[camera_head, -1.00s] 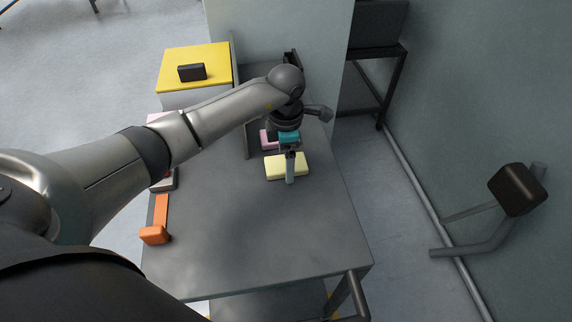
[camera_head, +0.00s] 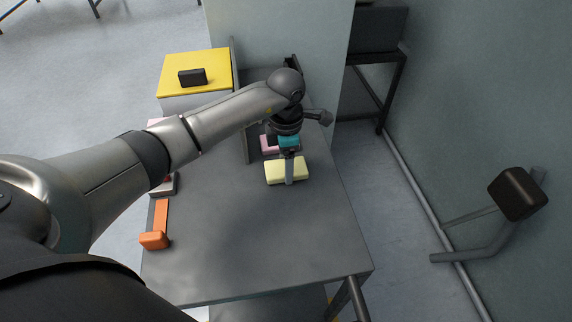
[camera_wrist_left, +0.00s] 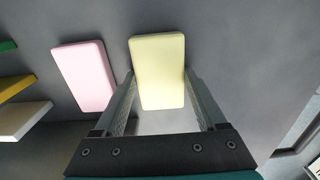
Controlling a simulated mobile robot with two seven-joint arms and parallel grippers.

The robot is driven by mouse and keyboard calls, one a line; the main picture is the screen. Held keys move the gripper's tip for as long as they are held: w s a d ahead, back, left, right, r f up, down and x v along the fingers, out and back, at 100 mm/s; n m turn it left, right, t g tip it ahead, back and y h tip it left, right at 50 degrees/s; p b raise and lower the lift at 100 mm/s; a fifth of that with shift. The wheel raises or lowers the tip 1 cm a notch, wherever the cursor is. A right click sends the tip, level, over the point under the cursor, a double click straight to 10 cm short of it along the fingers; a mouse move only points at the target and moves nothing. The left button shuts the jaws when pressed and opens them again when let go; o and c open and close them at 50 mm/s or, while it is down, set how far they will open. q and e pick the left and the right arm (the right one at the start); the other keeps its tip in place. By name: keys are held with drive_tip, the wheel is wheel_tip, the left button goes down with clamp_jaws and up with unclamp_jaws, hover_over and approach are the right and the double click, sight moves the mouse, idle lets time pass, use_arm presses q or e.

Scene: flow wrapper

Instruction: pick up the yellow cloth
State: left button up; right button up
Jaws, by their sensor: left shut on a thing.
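The yellow cloth (camera_head: 274,172) is a pale yellow, folded, block-like pad at the table's far part. It also shows in the left wrist view (camera_wrist_left: 158,62). My left gripper (camera_head: 289,181) points down over it and is shut on it, one finger against each long side in the left wrist view. The cloth looks level at the table surface; I cannot tell whether any gap lies under it. My right gripper is not in view.
A pink cloth (camera_wrist_left: 84,75) lies close beside the yellow one, also seen in the head view (camera_head: 270,148). An upright grey panel (camera_head: 246,140) stands left of them. An orange item (camera_head: 158,228) lies at the table's left edge. The near grey table top (camera_head: 240,250) is clear.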

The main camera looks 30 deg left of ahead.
use_arm(q)
wheel_tip(320, 180, up, 19)
drive_tip(key=p, duration=0.3)
drive_tip(key=s+d+m, duration=0.3)
drive_tip(key=s+m, duration=0.2)
drive_tip(key=m, duration=0.7)
drive_tip(key=s+d+r+m, duration=0.1)
drive_tip(key=s+d+m, duration=0.2)
drive_tip(key=m, duration=1)
drive_tip(key=s, duration=0.3)
drive_tip(key=shift+r, duration=0.25)
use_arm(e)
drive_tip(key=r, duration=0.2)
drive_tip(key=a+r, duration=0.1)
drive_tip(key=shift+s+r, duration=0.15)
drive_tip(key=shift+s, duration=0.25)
use_arm(q)
drive_tip(key=shift+d+f, duration=0.1)
